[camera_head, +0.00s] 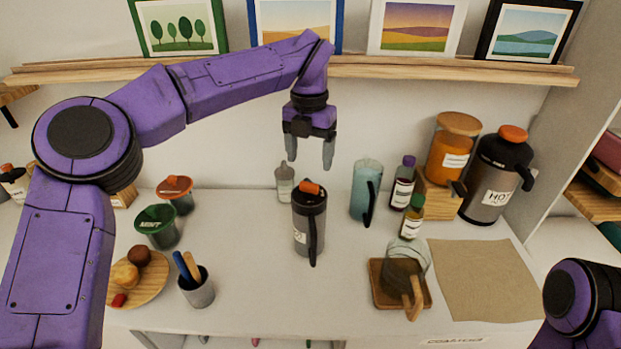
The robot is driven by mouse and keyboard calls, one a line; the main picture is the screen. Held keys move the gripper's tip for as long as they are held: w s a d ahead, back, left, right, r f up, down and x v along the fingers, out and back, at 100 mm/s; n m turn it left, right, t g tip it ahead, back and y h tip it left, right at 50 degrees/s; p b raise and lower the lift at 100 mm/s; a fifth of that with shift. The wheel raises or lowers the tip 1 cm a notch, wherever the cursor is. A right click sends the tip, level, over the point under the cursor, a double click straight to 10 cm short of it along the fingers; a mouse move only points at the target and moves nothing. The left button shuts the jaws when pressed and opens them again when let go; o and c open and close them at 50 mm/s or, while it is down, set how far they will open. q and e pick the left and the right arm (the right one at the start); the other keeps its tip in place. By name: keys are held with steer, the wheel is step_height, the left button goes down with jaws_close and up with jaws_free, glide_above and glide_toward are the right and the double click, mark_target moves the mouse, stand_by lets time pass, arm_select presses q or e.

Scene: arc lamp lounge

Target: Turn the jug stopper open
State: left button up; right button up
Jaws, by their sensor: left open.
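A dark grey jug (310,232) with a black handle stands upright in the middle of the counter. Its orange stopper (309,187) sits on the black lid. My left gripper (309,161) points down with its fingers apart and empty. In the picture it is just above the stopper, apart from it. A larger dark jug marked HOT (489,193) stands at the back right and also has an orange top (513,133). My right gripper is out of view; only part of my right arm shows at the lower right.
A teal pitcher (364,190) stands right of the middle jug, a small clear bottle (284,181) behind it. A glass pitcher (403,272) is front right, a utensil cup (198,290) front left. The counter before the jug is clear. A picture ledge (440,72) runs above.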

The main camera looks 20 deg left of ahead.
mark_target(309, 184)
arm_select(q)
step_height(309, 184, down, 7)
steer(key=shift+w+a+r, duration=0.1)
steer(key=shift+w+r, duration=0.05)
steer(key=shift+f, duration=0.3)
steer(key=c, duration=1.1)
steer(key=shift+o, duration=0.2)
